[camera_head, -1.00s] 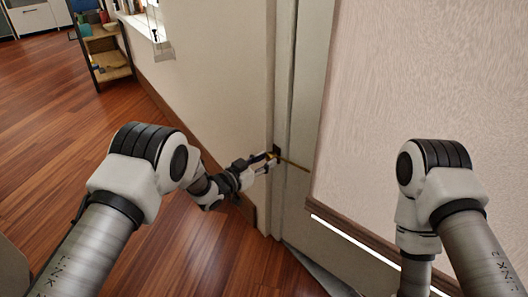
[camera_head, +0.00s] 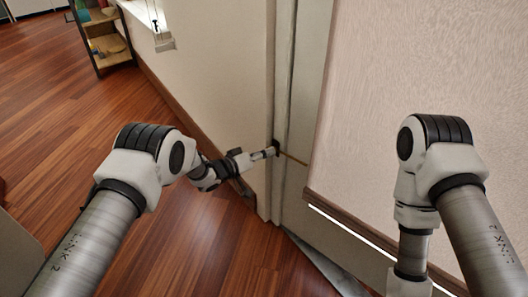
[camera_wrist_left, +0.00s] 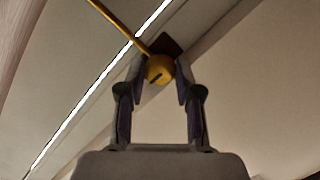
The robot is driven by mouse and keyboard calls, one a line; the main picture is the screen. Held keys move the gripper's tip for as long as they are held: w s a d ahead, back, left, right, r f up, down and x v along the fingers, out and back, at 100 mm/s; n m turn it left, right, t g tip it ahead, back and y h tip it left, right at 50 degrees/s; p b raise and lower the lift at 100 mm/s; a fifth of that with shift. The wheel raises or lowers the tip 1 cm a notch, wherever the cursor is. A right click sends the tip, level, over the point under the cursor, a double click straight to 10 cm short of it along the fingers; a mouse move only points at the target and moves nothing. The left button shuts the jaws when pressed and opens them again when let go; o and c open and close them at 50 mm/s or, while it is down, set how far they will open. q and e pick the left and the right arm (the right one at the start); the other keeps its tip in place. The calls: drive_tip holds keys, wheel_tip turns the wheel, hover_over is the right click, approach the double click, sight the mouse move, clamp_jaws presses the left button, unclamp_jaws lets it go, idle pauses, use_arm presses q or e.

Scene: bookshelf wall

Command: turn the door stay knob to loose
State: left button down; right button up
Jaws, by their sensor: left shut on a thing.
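The door stay knob (camera_wrist_left: 160,70) is a round yellow knob with a dark slot mark, seen in the left wrist view on a dark mounting plate (camera_wrist_left: 168,44). A thin yellow stay rod (camera_wrist_left: 115,20) runs from it toward the upper left; the rod (camera_head: 294,159) also shows in the head view, reaching toward the door. My left gripper (camera_wrist_left: 161,72) is shut on the knob, one finger on each side. In the head view the left gripper (camera_head: 270,152) meets the door frame and hides the knob. My right gripper is out of view.
The door frame (camera_head: 284,110) stands upright behind the left gripper. A pale textured door panel (camera_head: 420,70) fills the right side. A shelf (camera_head: 104,40) stands at the upper left. The wooden floor (camera_head: 90,110) at left is clear.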

use_arm(q)
drive_tip(key=shift+r+n, duration=0.1)
drive_tip(key=shift+n, duration=0.2)
drive_tip(key=c, duration=0.8)
unclamp_jaws()
drive_tip(key=shift+a, duration=0.1)
drive_tip(key=v, duration=1.1)
drive_tip(key=shift+s+a, duration=0.3)
